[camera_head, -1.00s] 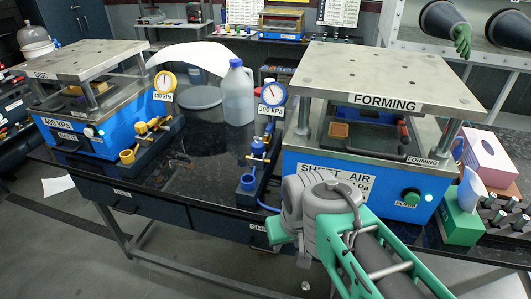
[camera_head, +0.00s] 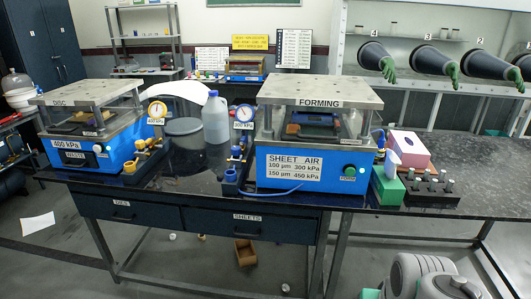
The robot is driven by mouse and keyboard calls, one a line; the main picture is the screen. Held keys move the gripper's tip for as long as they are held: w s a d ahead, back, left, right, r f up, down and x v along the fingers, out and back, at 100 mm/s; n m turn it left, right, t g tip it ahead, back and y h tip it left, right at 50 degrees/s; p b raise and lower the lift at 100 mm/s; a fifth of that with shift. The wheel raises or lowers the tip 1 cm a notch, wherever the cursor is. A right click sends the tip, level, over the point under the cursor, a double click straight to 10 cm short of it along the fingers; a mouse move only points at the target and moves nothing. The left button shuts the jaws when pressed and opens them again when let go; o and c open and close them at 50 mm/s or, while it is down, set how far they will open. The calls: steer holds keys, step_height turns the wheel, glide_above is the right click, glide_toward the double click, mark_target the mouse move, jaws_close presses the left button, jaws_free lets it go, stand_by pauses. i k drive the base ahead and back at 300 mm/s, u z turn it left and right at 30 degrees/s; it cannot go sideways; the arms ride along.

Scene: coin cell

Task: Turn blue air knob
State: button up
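The blue air knob (camera_head: 230,175) is at the front foot of the blue air regulator (camera_head: 237,155), on the black bench between the two presses. The regulator's blue-rimmed gauge (camera_head: 244,112) stands above it, over a label reading 300 kPa. The needle is too small to read surely. A blue hose runs from the regulator's foot along the front of the forming press (camera_head: 315,165). The press sign gives sheet air as 100 µm 300 kPa and 150 µm 450 kPa. My gripper is out of view; only grey and green parts of my arm show at the bottom right.
The disc press (camera_head: 85,145), marked 400 kPa, stands at left with a yellow-rimmed gauge (camera_head: 158,109) and yellow knob (camera_head: 130,167) beside it. A white jug (camera_head: 215,118) stands behind the blue regulator. A green box (camera_head: 387,186) and tissue box (camera_head: 408,148) are right of the forming press.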

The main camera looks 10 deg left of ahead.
mark_target(236, 150)
steer(key=u, duration=0.6)
steer(key=i, duration=0.45)
steer(key=u, duration=0.85)
steer(key=i, duration=0.7)
steer(key=z, duration=0.1)
